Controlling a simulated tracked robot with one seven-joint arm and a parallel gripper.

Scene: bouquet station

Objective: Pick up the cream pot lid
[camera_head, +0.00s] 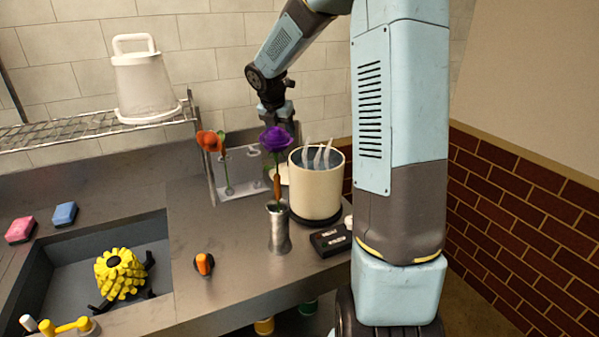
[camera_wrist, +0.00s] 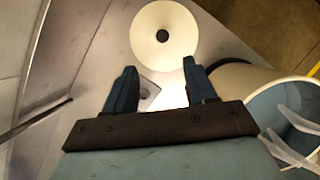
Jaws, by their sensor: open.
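The cream pot lid (camera_wrist: 150,22) is a round disc with a dark knob at its middle, at the top of the wrist view. It lies on the metal counter, just beyond my fingertips. My gripper (camera_wrist: 159,68) is open and empty, its two fingers apart on either side of the lid's near edge. The cream pot (camera_head: 317,190) stands open on the counter with pale utensils in it; it also shows at the right of the wrist view (camera_wrist: 232,75). In the head view the lid (camera_head: 283,172) is mostly hidden behind the pot and flowers.
A metal vase (camera_head: 279,230) with a purple flower (camera_head: 275,139) stands in front of the pot. An orange flower (camera_head: 210,141) is near a pale holder (camera_head: 243,170). A black box (camera_head: 330,241) sits beside the pot. The sink (camera_head: 75,278) holds a yellow object.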

